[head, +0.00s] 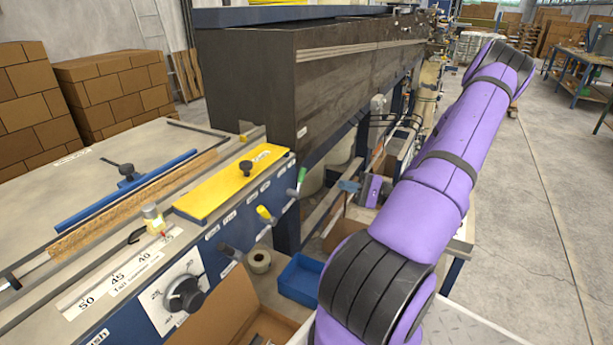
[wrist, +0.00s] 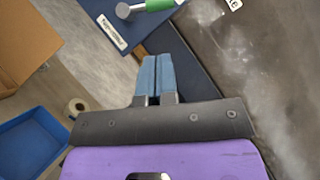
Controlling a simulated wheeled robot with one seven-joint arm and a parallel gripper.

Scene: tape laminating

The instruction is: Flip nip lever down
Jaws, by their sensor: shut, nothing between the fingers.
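A green-handled lever (head: 299,181) sticks out from the right end of the machine's blue front panel, its handle pointing up. In the wrist view the green lever (wrist: 158,5) shows at the top edge, partly cut off, with a round metal end and a small label on the panel by it. A yellow-handled lever (head: 265,213) and a dark lever (head: 231,252) stand further left; I cannot read which label names the nip lever. My gripper (head: 346,186) has its blue fingers shut and empty, right of the green lever and apart from it; it also shows in the wrist view (wrist: 156,62).
A large dark machine housing (head: 290,90) rises behind the levers. A blue bin (head: 302,278), a tape roll (head: 259,261) and an open cardboard box (head: 240,310) lie below the panel. Open floor (head: 545,210) is at the right.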

